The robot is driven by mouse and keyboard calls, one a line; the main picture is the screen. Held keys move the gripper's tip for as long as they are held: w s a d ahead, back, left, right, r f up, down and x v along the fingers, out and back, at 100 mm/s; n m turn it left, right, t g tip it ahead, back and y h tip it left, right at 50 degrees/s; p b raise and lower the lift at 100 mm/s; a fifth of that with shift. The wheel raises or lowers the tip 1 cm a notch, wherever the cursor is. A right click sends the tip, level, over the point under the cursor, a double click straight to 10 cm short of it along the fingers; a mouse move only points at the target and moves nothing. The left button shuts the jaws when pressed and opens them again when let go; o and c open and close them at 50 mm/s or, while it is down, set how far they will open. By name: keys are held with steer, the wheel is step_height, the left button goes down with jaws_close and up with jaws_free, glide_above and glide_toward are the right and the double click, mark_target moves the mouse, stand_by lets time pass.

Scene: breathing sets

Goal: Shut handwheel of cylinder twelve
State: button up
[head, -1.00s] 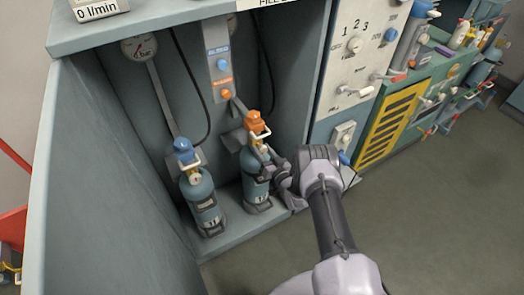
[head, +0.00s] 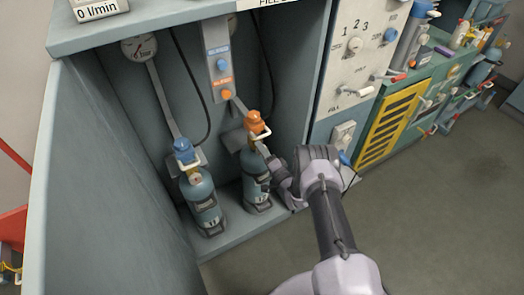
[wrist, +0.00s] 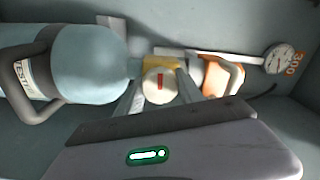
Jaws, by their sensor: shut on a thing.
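Two teal cylinders stand in the cabinet bay. The left cylinder (head: 203,200) has a blue top (head: 184,150). The right cylinder (head: 255,180) has an orange top (head: 254,122). Their number labels are too small to read surely. My gripper (head: 264,152) is at the valve of the right cylinder. In the wrist view, a round cream handwheel (wrist: 159,86) with a red mark sits between my two fingers, which are shut on its sides. The cylinder body (wrist: 88,64) lies to the left there and the orange top (wrist: 222,75) to the right.
The cabinet's left wall (head: 100,190) and the panel with switches (head: 358,60) flank the bay. A gauge (head: 140,47) hangs at the back left; another gauge (wrist: 279,59) shows in the wrist view. Hoses run down the back. The floor (head: 440,210) at right is clear.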

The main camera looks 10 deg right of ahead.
steer(key=m, duration=0.6)
steer(key=shift+f, duration=0.1)
steer(key=m, duration=0.5)
steer(key=shift+m, duration=0.4)
stand_by(0.3)
steer(key=o, duration=1.4)
steer(key=p+v, duration=0.7)
steer(key=v, duration=1)
steer(key=shift+s, duration=0.25)
steer(key=shift+d, duration=0.1)
